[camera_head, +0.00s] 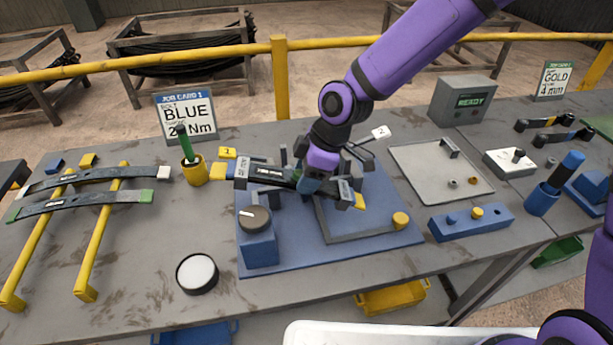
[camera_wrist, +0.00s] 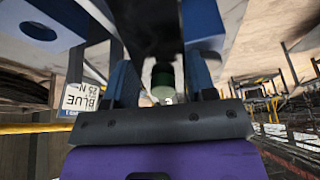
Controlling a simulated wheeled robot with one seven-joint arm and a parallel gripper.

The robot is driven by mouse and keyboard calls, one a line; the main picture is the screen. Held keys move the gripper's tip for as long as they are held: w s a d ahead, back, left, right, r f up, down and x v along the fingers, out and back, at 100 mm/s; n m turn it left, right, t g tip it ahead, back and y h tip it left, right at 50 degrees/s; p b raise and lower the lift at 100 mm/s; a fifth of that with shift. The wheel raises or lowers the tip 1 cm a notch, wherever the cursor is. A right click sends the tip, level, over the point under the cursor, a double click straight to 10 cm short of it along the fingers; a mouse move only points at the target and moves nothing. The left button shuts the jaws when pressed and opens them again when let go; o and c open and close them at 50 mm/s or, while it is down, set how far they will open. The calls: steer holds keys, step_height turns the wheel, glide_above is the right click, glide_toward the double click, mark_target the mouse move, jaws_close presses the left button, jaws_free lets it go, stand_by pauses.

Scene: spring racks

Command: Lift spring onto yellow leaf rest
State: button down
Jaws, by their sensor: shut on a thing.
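My gripper (camera_head: 308,184) is over the blue fixture board and is shut on a dark leaf spring (camera_head: 268,172). The spring runs roughly crosswise, with yellow at its right end; my gripper hides part of it. In the wrist view the spring (camera_wrist: 150,25) is a dark bar between blue fingers (camera_wrist: 198,75). A yellow two-rail rest (camera_head: 95,255) stands at the left of the bench. Two other dark leaf springs lie across it, one with a white end (camera_head: 100,178) and one with a green end (camera_head: 85,203). I cannot tell whether the held spring touches the fixture.
The blue fixture board (camera_head: 390,238) carries a knob block (camera_head: 257,240). A yellow cup (camera_head: 194,171) with a green-handled tool and a BLUE card (camera_head: 187,115) stand between rest and fixture. A round white-topped gauge (camera_head: 197,272) lies in front. A grey tray (camera_head: 415,165) is right.

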steer(key=shift+r, duration=2)
